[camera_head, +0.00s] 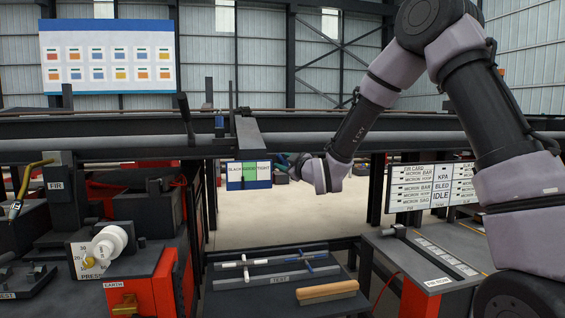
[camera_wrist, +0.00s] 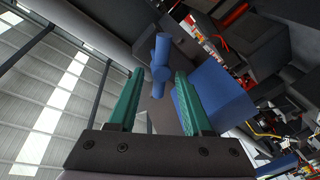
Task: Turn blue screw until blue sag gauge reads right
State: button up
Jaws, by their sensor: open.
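A blue cross-handled screw (camera_wrist: 161,48) shows in the wrist view, ahead of and between my gripper's two green fingers. My gripper (camera_wrist: 159,76) is open, with a finger on each side of the screw handle; I cannot tell whether either touches it. In the head view my gripper (camera_head: 288,163) is small and dark at the arm's end, and the screw is not clear there. A gauge board (camera_head: 249,175) marked slack, good and tight hangs left of my gripper, with a green middle between blue sides. Its pointer reading is too small to tell.
A blue block (camera_wrist: 217,92) stands close to the right finger in the wrist view. A long dark rail (camera_head: 120,148) crosses above the gauge. A low shelf (camera_head: 230,285) carries test rods and a wooden-backed brush (camera_head: 327,291). A label board (camera_head: 432,186) stands right.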

jog(key=shift+x, duration=0.8)
grip_shut()
jog(key=shift+m, duration=0.3)
jog(key=shift+w+d+r+m+t, duration=0.1)
jog(key=shift+m+t, duration=0.25)
jog(key=shift+m, duration=1)
jog(key=shift+d+m+t, duration=0.15)
jog(key=shift+m+t, duration=0.2)
jog(key=shift+m, duration=1)
grip_release()
